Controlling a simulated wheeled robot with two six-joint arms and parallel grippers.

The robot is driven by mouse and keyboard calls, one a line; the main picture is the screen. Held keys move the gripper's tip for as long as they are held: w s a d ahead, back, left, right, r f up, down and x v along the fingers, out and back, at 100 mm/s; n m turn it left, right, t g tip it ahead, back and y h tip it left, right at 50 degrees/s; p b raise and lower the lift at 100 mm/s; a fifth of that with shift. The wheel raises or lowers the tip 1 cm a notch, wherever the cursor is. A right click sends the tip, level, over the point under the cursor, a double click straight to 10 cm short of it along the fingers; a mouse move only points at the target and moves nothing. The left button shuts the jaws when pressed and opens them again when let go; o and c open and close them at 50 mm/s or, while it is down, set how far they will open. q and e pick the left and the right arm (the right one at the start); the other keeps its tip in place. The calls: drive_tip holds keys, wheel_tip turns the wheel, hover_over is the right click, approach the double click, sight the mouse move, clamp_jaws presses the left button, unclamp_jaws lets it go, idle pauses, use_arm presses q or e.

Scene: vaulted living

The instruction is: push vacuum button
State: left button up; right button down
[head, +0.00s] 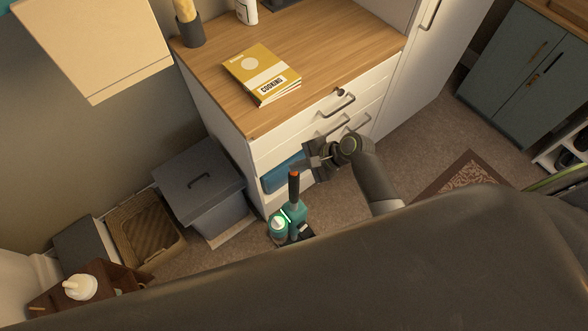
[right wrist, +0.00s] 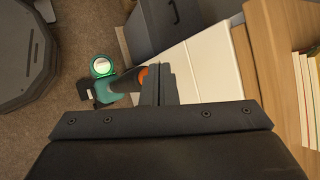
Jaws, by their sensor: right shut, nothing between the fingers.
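The vacuum (head: 290,216) is teal and black and stands upright on the floor in front of the white drawers. My right gripper (head: 309,163) is shut and empty, close to the top of the handle. It also shows in the right wrist view (right wrist: 158,70). I cannot tell whether the fingers touch the tip. My left gripper is not in view.
A white drawer unit (head: 264,151) with a wooden top stands right behind the vacuum, a yellow cookbook (head: 262,76) on it. A grey lidded bin (head: 200,185) and a wicker basket (head: 145,228) are to the left. Carpet is free to the right, near a patterned rug (head: 470,178).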

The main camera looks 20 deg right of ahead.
drive_tip(key=shift+f, duration=0.2)
idle(0.4)
drive_tip(key=shift+f, duration=0.25)
drive_tip(key=shift+r, duration=0.1)
drive_tip(key=shift+r+p, duration=0.35)
drive_tip(key=shift+p, duration=0.4)
wheel_tip(320, 180, up, 6)
drive_tip(key=p, duration=0.7)
idle(0.4)
